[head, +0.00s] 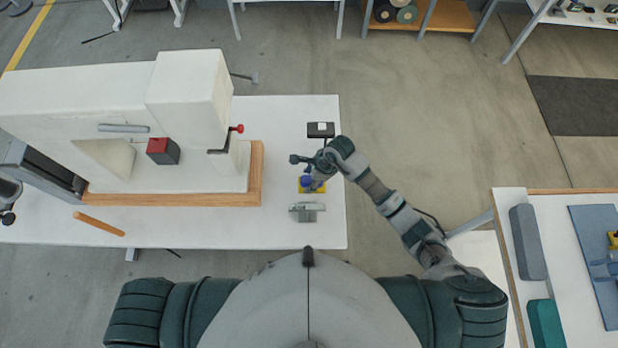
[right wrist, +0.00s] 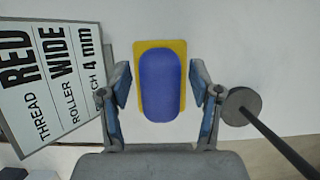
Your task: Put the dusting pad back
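A blue rounded pad on a yellow rectangular base, which looks like the dusting pad (head: 306,183), is on the white table near its right end. In the right wrist view the pad (right wrist: 161,85) is upright in the picture, centred between my fingers. My right gripper (right wrist: 163,95) is open, one finger on each side of the pad, with a gap showing on both sides. In the head view my right gripper (head: 318,170) partly covers the pad. I cannot tell its height above the table. My left gripper is not in view.
A lettered sign (right wrist: 50,85) is close left of my fingers. A second bench (head: 565,210) stands right.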

